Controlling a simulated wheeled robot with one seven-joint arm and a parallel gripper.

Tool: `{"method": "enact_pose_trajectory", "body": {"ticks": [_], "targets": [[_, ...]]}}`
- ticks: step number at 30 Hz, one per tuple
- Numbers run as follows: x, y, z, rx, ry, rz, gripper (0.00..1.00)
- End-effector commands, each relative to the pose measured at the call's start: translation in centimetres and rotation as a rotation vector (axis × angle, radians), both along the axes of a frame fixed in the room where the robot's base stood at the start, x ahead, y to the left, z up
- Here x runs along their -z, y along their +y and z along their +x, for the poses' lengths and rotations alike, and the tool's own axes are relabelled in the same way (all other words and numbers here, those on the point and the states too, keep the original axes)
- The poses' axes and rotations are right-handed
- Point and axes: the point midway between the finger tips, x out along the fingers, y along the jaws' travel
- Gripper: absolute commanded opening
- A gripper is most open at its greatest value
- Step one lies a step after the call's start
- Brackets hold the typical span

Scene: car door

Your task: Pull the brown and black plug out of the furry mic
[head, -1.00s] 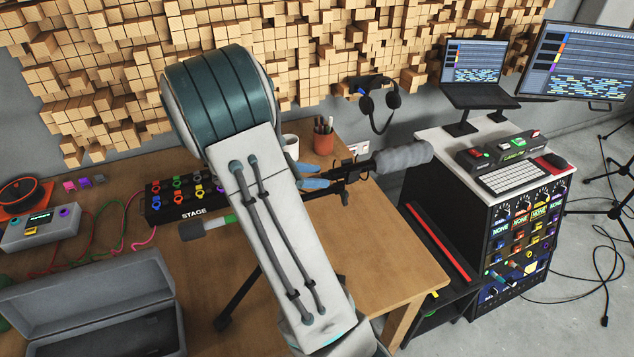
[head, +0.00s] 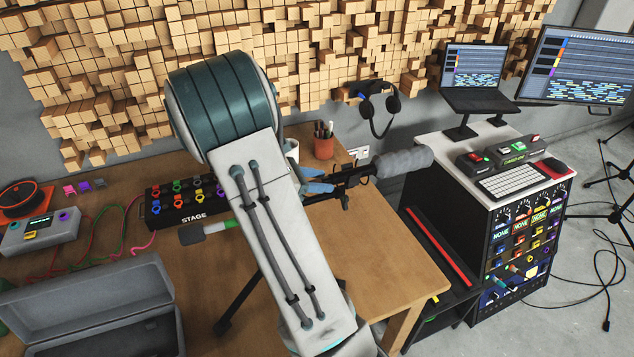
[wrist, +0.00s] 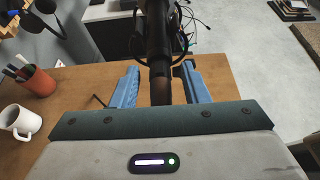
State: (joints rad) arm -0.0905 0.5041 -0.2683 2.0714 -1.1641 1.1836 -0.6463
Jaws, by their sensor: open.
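The furry mic has a grey fuzzy end (head: 403,161) that points right, past the table edge in the head view. Its dark body runs left from there to my gripper (head: 322,180). In the wrist view, my gripper (wrist: 161,70) is open, with one blue finger on each side of the dark shaft (wrist: 159,45). A brownish section, seemingly the brown and black plug (wrist: 161,92), lies between the fingers, with gaps visible beside it. Its near end is hidden behind the gripper body. My arm blocks part of this area in the head view.
A white mug (wrist: 19,121) and a red-brown pen cup (wrist: 37,80) stand left of my gripper in the wrist view. The stage box (head: 187,201) and an open grey case (head: 95,310) are at left. A black rack (head: 505,240) stands right of the table (head: 390,275).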

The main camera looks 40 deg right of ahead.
Motion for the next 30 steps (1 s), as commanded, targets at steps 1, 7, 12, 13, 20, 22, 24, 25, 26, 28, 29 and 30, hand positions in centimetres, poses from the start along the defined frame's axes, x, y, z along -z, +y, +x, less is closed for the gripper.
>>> {"method": "enact_pose_trajectory", "body": {"ticks": [1, 7, 12, 13, 20, 22, 24, 25, 26, 28, 29, 30], "targets": [[0.02, 0.0, 0.0, 0.0, 0.0, 0.0, 0.41], [0.02, 0.01, 0.0, 0.0, 0.0, 0.0, 0.41], [-0.01, 0.0, 0.0, 0.0, 0.0, 0.0, 0.41], [-0.04, 0.01, 0.0, 0.0, 0.0, 0.0, 0.41], [0.02, 0.01, 0.0, 0.0, 0.0, 0.0, 0.41], [0.03, 0.01, 0.0, 0.0, 0.0, 0.0, 0.3], [0.03, 0.01, 0.0, 0.0, 0.0, 0.0, 0.11], [0.03, 0.01, 0.0, 0.0, 0.0, 0.0, 0.02], [0.03, 0.01, 0.0, 0.0, 0.0, 0.0, 0.0], [0.01, 0.02, 0.0, 0.0, 0.0, 0.0, 0.0], [0.01, 0.02, 0.0, 0.0, 0.0, 0.0, 0.0], [0.02, 0.03, 0.01, 0.0, 0.0, 0.0, 0.0]]}}
